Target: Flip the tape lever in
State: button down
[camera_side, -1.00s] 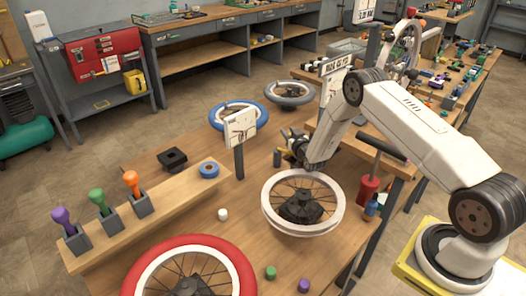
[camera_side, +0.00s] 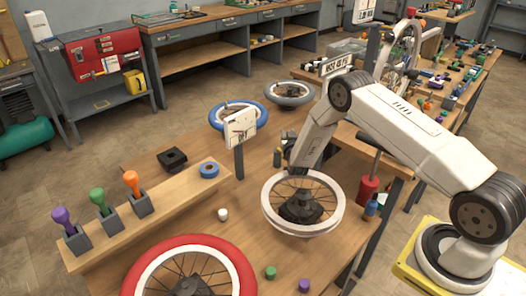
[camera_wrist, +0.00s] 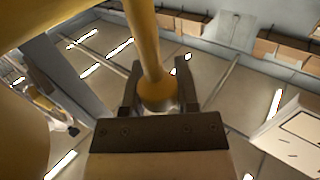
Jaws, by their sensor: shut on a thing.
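In the wrist view, my gripper (camera_wrist: 162,76) has its two dark fingers on either side of a yellow rod (camera_wrist: 146,38) with a round ball end (camera_wrist: 157,93), and is shut on it. The rod runs up out of the picture, so its far end is hidden. In the side view, my gripper (camera_side: 294,160) is small and dark, at the far edge of the white-rimmed wheel (camera_side: 272,212). The yellow rod cannot be made out there. A blue ring like a tape roll (camera_side: 209,170) lies on the wooden shelf to the left.
A red-tyred wheel (camera_side: 235,264) lies at the front of the bench. A white sign on a post (camera_side: 240,130) stands left of my gripper. Purple, green and orange handles (camera_side: 131,183) stand in holders at the left.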

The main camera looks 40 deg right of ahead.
jog(key=shift+a+m+g+h, duration=0.3)
jog(key=shift+m+g+h, duration=0.6)
jog(key=shift+g, duration=0.1)
jog(key=shift+a+m+g+h, duration=0.3)
jog(key=shift+m+g+h, duration=0.5)
jog(key=shift+g+h, duration=0.15)
jog(key=shift+a+m+g+h, duration=0.2)
jog(key=shift+m+g+h, duration=0.3)
jog(key=shift+m+g, duration=0.4)
jog(key=shift+a+m+g+h, duration=0.2)
jog(key=shift+m+g+h, duration=0.35)
jog(key=shift+g, duration=0.5)
jog(key=shift+a+m+g, duration=0.1)
jog(key=shift+m+g, duration=0.15)
jog(key=shift+g, duration=0.25)
jog(key=shift+c, duration=1.8)
grip_release()
jog(key=v, duration=0.7)
jog(key=shift+a, duration=0.4)
jog(key=shift+s, duration=0.1)
